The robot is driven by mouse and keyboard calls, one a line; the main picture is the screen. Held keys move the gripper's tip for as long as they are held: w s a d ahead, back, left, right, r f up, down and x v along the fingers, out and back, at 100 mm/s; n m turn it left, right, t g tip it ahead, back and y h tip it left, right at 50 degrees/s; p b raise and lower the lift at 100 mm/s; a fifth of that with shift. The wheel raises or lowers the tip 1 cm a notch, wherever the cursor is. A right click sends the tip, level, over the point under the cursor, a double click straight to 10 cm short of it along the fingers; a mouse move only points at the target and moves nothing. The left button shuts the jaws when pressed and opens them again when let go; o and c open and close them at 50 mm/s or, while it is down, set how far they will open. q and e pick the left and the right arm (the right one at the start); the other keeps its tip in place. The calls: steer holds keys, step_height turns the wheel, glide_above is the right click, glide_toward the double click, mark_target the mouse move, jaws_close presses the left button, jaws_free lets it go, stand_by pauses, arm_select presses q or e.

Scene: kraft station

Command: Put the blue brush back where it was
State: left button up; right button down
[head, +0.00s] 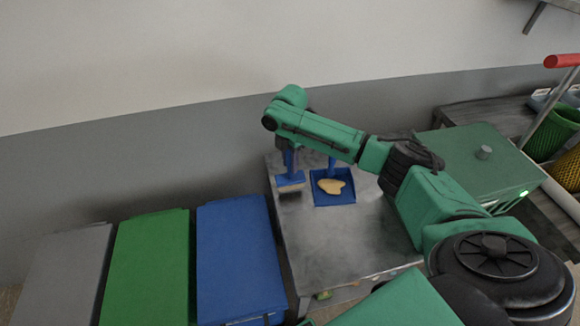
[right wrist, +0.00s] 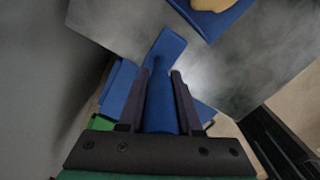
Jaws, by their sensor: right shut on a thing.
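The blue brush (head: 290,181) hangs head down from my right gripper (head: 286,147), near the left edge of the metal table (head: 325,240). In the right wrist view my right gripper (right wrist: 161,75) is shut on the handle of the brush (right wrist: 166,47). I cannot tell whether the bristles touch the table. A blue dustpan (head: 322,199) lies just right of the brush, with a tan patch (head: 331,186) on it. The dustpan (right wrist: 205,27) also shows at the top of the right wrist view. My left gripper is out of view.
Blue (head: 238,255), green (head: 150,265) and grey (head: 68,270) bin lids stand left of the table. A green box (head: 470,155) sits at the right, beyond my right arm. A red-ended pole (head: 562,61) and baskets stand far right. The table's front is clear.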

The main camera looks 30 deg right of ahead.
mark_target(289, 169)
step_height(289, 169, down, 3)
steer(key=shift+r, duration=0.1)
steer(key=shift+a, duration=0.1)
steer(key=c, duration=0.6)
jaws_free()
steer(key=shift+f, duration=0.2)
steer(key=shift+r, duration=0.2)
step_height(289, 169, up, 12)
steer(key=b, duration=0.2)
steer(key=shift+b, duration=0.4)
